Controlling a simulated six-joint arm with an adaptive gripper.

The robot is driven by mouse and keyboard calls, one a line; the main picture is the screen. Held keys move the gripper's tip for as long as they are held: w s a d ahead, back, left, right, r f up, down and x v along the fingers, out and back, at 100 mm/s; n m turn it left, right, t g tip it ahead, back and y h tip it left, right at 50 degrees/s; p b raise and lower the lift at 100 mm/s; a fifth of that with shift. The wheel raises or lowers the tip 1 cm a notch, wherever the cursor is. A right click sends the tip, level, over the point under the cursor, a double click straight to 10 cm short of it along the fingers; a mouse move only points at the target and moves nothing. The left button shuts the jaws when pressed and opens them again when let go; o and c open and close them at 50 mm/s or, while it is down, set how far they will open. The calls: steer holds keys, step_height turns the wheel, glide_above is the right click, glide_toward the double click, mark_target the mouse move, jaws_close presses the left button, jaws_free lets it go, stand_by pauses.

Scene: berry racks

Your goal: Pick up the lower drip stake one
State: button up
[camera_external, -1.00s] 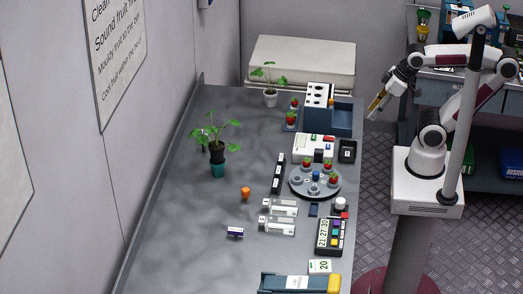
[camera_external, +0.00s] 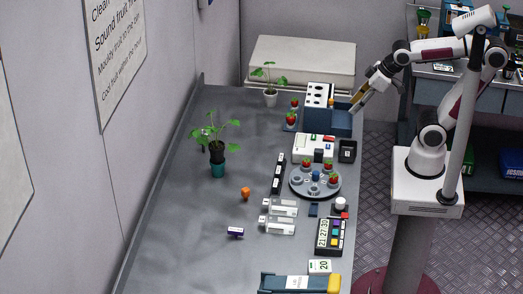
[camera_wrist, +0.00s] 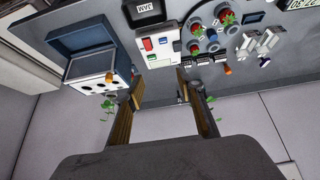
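I cannot clearly make out which thing is a drip stake. Two alike white pieces lie one below the other on the grey bench: an upper white piece (camera_external: 284,207) and a lower white piece (camera_external: 277,226). They also show small in the wrist view, right of centre (camera_wrist: 247,46). My gripper (camera_external: 355,108) is in the air at the bench's right edge, by the blue bin, far above and right of both pieces in the external view. In the wrist view its two fingers (camera_wrist: 160,88) are apart with nothing between them.
A blue bin with a white holed block (camera_external: 342,122) stands near my gripper. A round grey tray (camera_external: 303,191) bears several berries. A potted plant (camera_external: 217,154), an orange piece (camera_external: 245,194) and a purple piece (camera_external: 235,232) stand left. The bench's left side is mostly clear.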

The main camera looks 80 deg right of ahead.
steer(key=w+f+t, duration=0.1)
steer(key=w+t, duration=0.2)
steer(key=w, duration=2.5)
steer(key=n+t+y, duration=0.1)
steer(key=t, duration=0.3)
glide_toward(206, 135)
steer(key=w, duration=0.2)
steer(key=shift+w+d+f+y, duration=0.1)
steer(key=shift+w+f+y, duration=0.2)
steer(key=shift+w+f, duration=0.2)
steer(key=shift+w+f, duration=0.15)
steer(key=shift+w, duration=0.2)
steer(key=shift+x, duration=0.9)
steer(key=shift+w+f, duration=0.1)
steer(key=shift+w, duration=0.05)
